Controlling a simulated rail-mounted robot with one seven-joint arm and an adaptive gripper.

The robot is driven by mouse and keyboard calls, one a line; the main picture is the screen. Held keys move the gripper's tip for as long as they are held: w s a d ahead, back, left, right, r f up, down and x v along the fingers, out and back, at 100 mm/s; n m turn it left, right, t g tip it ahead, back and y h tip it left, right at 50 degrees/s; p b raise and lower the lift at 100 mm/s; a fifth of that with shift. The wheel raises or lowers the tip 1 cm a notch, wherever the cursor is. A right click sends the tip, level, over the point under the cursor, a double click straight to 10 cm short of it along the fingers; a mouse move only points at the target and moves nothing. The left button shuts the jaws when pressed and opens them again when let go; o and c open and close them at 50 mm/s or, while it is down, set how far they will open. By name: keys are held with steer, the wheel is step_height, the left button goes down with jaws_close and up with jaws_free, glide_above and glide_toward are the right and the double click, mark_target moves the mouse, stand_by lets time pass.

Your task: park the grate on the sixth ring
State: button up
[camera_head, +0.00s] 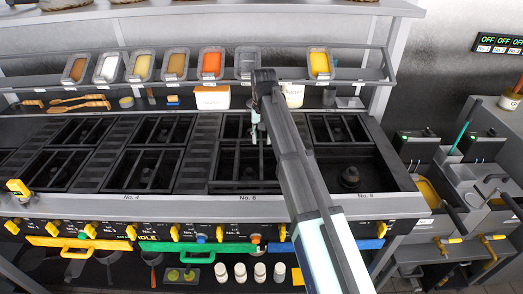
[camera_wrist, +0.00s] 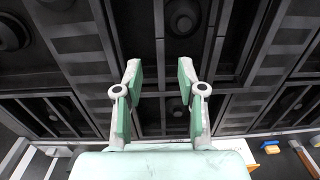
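My gripper (camera_head: 262,132) hangs over the back of the range, above the black ring behind the "No. 6" label. In the wrist view its two green-padded fingers (camera_wrist: 160,92) are apart, with dark grate bars (camera_wrist: 160,60) showing below and between them. I cannot tell how high above the bars they are. The ring at the "No. 6" label (camera_head: 247,190) is at the front, partly hidden by my arm. The grate at the back right (camera_head: 338,130) lies in place.
The front right ring, "No. 8", shows a bare burner (camera_head: 350,176) with no grate over it. Grates cover rings to the left (camera_head: 150,168). A rack of food tubs (camera_head: 210,63) runs behind the range. Yellow, green and blue handles line the front (camera_head: 190,247).

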steer(key=shift+r, duration=1.15)
